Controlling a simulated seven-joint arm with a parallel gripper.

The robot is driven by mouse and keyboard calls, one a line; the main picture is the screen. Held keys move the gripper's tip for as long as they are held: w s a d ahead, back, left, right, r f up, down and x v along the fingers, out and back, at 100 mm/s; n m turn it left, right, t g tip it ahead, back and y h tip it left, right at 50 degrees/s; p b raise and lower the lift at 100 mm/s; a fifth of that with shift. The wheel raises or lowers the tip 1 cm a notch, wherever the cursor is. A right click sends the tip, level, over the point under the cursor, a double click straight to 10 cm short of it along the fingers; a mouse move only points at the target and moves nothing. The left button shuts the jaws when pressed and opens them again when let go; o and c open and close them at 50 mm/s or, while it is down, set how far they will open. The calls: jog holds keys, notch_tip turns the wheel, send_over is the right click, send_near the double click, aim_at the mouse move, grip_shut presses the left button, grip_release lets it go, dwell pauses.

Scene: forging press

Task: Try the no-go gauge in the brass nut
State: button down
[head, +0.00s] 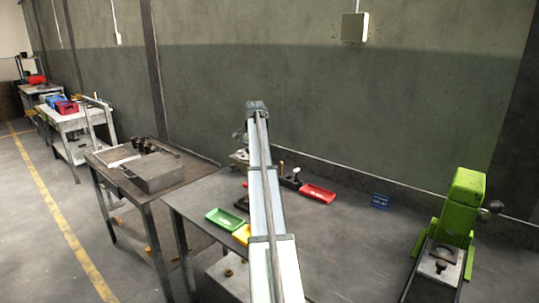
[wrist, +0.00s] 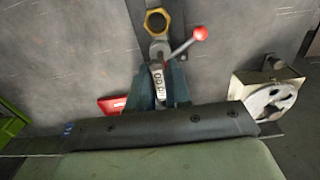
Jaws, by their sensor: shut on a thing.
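The brass nut (wrist: 157,20) is a hexagonal ring at the top of the wrist view, in a dark metal holder beside a lever with a red ball (wrist: 200,34). My gripper (wrist: 161,86) has dark teal fingers, shut on the no-go gauge (wrist: 158,77), a pale metal piece with dark lettering that I cannot read fully. The gauge points toward the nut, and its rounded grey end shows just below the nut. The gauge and nut look apart in this view; the depth between them cannot be told. In the head view my arm hides the gripper and gauge.
The bench (head: 340,240) holds a red tray (head: 318,193), a green tray (head: 224,218) and a yellow tray (head: 242,234). A green press (head: 462,210) stands at the right. A pale device with a round face (wrist: 270,98) is at right in the wrist view. The bench's middle right is clear.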

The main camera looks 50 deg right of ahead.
jog(key=shift+a+f, duration=0.4)
jog(key=shift+f, duration=0.4)
jog(key=shift+a+f, duration=0.45)
jog(key=shift+f, duration=0.4)
jog(key=shift+a+f, duration=0.4)
jog(key=shift+f, duration=0.4)
jog(key=shift+f, duration=1.6)
jog(key=shift+r, duration=1.8)
dwell(0.7)
jog(key=shift+r, duration=1.9)
